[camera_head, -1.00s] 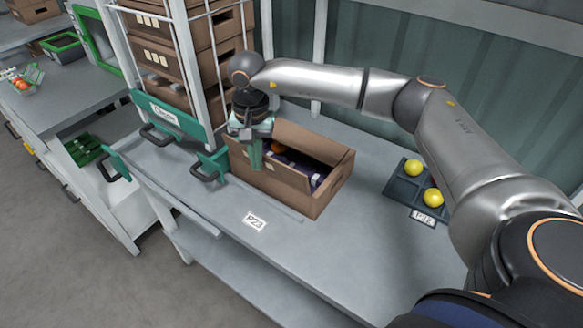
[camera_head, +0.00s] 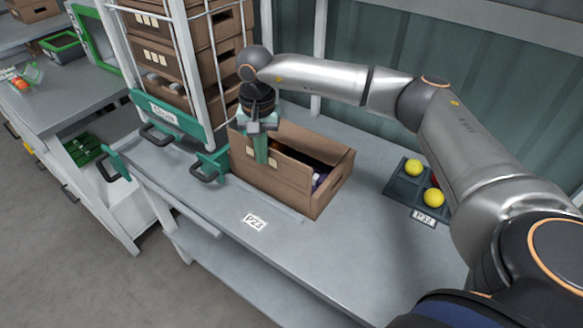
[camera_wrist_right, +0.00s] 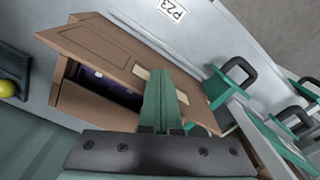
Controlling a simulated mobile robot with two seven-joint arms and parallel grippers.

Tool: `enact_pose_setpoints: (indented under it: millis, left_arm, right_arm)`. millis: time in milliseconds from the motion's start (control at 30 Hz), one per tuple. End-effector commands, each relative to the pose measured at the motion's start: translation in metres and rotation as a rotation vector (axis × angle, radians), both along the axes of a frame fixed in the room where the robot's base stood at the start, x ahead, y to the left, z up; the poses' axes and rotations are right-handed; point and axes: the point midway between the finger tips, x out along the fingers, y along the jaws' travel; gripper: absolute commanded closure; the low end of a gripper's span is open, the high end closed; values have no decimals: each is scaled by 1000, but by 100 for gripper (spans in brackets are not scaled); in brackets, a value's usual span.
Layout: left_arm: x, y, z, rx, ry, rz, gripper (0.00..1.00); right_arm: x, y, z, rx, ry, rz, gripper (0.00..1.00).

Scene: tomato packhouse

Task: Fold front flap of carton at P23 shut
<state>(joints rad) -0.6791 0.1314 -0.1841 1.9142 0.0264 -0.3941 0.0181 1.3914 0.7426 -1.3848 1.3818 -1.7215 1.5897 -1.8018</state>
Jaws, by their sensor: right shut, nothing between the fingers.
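The brown carton (camera_head: 330,188) stands on the grey bench behind the P23 label (camera_head: 254,221). Its front flap (camera_head: 290,168) stands up from the front edge and leans inward, covering part of the opening. A dark gap with purplish contents shows behind it. My right gripper (camera_head: 261,157) is shut and empty, with its green fingers pointing down against or just before the flap's outer face. In the right wrist view the fingers (camera_wrist_right: 160,80) overlap the flap (camera_wrist_right: 110,45) beside a pale label; exact contact is hard to tell. My left gripper is out of view.
A white wire rack with stacked cartons (camera_head: 170,60) and green-handled parts stands close on the left. A dark tray (camera_head: 402,187) with yellow balls lies to the right. The bench between carton and tray is clear.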

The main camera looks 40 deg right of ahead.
Motion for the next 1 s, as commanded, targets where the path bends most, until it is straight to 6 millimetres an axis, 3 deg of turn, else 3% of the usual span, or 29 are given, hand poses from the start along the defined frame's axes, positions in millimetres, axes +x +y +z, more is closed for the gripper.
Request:
enact_pose_setpoints:
  millis: [33,1000]
  left_arm:
    - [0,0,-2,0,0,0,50]
    - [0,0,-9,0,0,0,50]
  right_arm:
    - [-5,-5,-14,-10,27,-2,100]
    - [8,-39,-15,-4,21,2,100]
